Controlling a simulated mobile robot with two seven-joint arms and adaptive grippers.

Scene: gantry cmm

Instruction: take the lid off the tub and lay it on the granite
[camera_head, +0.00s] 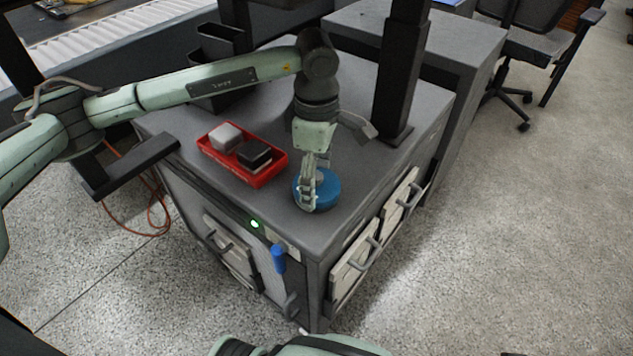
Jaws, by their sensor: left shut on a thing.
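A low, round blue tub (329,193) stands on the dark grey top (289,221) near the cabinet's front corner. My left gripper (313,186) reaches down over it from above. Its fingers are shut on the pale knob of the lid (320,176), at the middle of the blue top. The fingers hide the tub's left part. I cannot tell whether there is a gap between lid and tub. My right gripper is not in view.
A red tray (264,182) with a light grey block (226,137) and a black block (254,154) lies left of the tub. A dark column (402,70) rises behind right. A black open bin (214,50) stands at the back. Bare top lies in front of the tray.

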